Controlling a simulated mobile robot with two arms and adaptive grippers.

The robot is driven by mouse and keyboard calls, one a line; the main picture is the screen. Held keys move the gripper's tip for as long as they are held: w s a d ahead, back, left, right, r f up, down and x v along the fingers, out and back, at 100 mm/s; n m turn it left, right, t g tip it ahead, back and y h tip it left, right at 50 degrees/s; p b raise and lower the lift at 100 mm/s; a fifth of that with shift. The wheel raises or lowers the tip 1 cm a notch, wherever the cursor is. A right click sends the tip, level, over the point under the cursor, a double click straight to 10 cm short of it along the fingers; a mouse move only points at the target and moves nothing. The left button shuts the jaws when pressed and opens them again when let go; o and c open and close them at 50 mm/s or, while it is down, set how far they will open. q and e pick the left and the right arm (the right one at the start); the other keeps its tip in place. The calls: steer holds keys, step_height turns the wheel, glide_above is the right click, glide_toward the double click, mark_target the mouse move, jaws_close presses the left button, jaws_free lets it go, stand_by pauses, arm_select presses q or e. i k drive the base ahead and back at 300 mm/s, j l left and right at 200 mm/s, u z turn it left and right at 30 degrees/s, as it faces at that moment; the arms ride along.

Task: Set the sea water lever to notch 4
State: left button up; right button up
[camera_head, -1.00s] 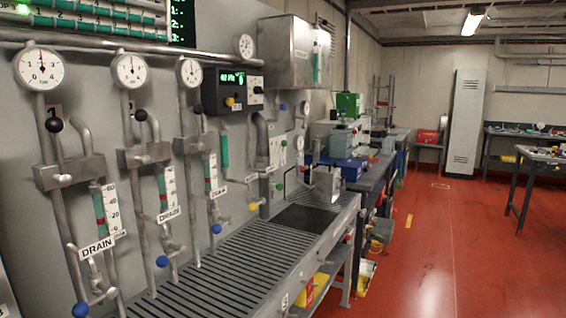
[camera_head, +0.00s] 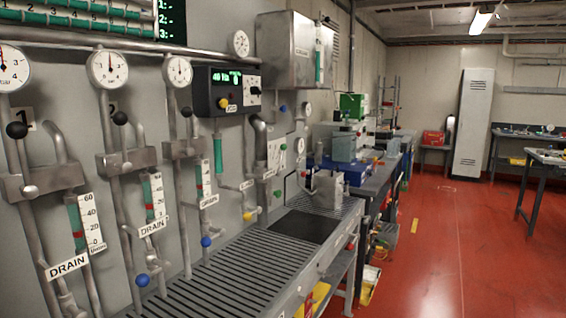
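No label that I can read names the sea water lever, so I cannot tell which handle it is. No notch marks can be made out. On the grey wall panel at left, several black ball knobs stand on pipe valves, such as the middle one (camera_head: 120,117). Lower down are blue ball handles (camera_head: 142,280) near DRAIN tags (camera_head: 67,266). A yellow ball handle (camera_head: 248,215) sits farther along, near small tags too small to read. Neither of my grippers is in view.
A slotted metal bench (camera_head: 215,290) runs along the panel, with a metal jug-like vessel (camera_head: 327,188) at its far end. A black display box (camera_head: 229,90) juts from the wall.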

mark_target(283, 147)
steer(key=i+l+u, duration=0.15)
steer(key=i+l, duration=0.2)
steer(key=i+l+u, duration=0.1)
steer(key=i+l, duration=0.2)
steer(key=l, duration=0.3)
